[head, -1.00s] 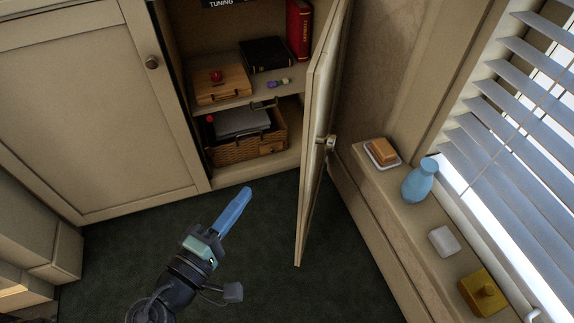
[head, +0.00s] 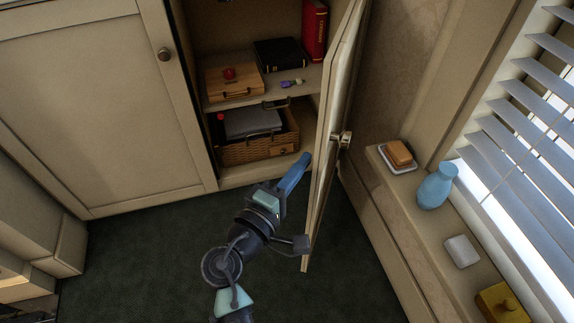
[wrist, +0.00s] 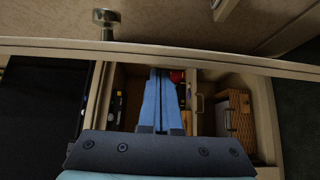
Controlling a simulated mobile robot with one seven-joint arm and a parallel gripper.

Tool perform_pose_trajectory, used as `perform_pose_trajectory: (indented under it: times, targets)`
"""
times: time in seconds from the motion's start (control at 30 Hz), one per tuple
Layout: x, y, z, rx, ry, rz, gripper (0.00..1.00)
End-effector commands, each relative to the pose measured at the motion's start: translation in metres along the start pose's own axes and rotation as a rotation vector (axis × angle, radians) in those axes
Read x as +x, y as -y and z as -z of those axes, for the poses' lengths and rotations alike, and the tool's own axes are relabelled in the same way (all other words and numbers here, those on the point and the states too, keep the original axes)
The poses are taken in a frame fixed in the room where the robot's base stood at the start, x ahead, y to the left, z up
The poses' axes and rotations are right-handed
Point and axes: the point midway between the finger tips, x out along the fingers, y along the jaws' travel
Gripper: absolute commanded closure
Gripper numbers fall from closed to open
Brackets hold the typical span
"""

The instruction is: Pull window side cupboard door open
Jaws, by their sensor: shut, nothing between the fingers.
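The window side cupboard door (head: 335,110) stands wide open, swung out to the right towards the window ledge. Its round metal knob (head: 342,139) is on the side facing the window; the knob also shows in the wrist view (wrist: 106,17), beyond the door's edge (wrist: 225,60). My gripper (head: 303,162) has its blue fingers shut and empty. In the head view its tips appear close to the inner side of the door, in front of the cupboard opening. I cannot tell whether they touch the door.
Inside the cupboard are a wooden box (head: 233,84), a black book (head: 280,54), a red book (head: 314,28) and a wicker basket (head: 240,150). The window ledge holds a soap dish (head: 398,157), a blue vase (head: 436,187) and a yellow box (head: 502,303). The left door (head: 80,110) is closed. Dark floor (head: 150,255) is clear.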

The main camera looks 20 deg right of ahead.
Motion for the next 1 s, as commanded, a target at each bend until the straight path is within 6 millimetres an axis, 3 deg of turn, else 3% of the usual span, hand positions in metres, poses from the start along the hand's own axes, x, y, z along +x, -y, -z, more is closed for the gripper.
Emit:
perform_pose_trajectory:
  times: [0.37, 0.7, 1.0]
  targets:
    - [0.001, -0.001, -0.004, 0.000, 0.001, 0.000, 1.00]
    - [0.016, -0.001, -0.065, -0.001, 0.004, 0.000, 1.00]
    - [0.017, 0.000, -0.071, 0.000, 0.000, -0.001, 1.00]
